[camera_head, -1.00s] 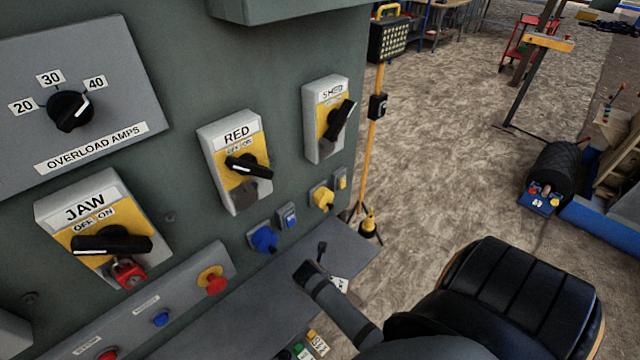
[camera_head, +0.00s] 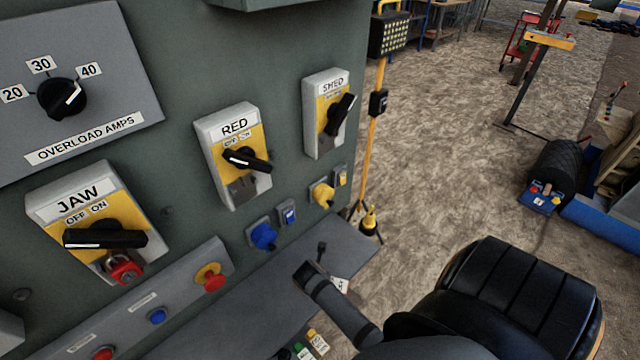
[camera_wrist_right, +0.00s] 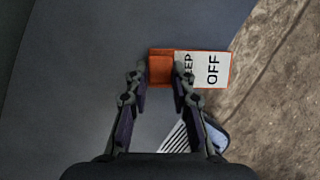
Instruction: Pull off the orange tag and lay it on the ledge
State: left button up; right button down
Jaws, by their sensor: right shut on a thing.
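The orange tag (camera_wrist_right: 160,68) with a white label, reading in part "EP" and "OFF", shows in the right wrist view. My right gripper (camera_wrist_right: 160,85) is shut on its orange end, with a finger on each side. The label end sticks out to the right, past the ledge edge and over the ground. In the head view my right gripper (camera_head: 312,272) is over the grey ledge (camera_head: 345,243), and the white label (camera_head: 341,285) shows beside it. I cannot tell whether the tag touches the ledge. My left gripper is not in view.
The panel carries the JAW switch (camera_head: 85,222) with a red padlock (camera_head: 123,268), the RED switch (camera_head: 233,158) and the SHED switch (camera_head: 328,112). Coloured labelled pieces (camera_head: 318,342) are at the lower edge.

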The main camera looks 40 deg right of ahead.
jog(key=shift+f, duration=0.1)
jog(key=c, duration=1.1)
grip_release()
jog(key=shift+o, duration=0.2)
jog(key=v, duration=0.7)
jog(key=shift+s+a, duration=0.1)
jog(key=shift+a, duration=0.05)
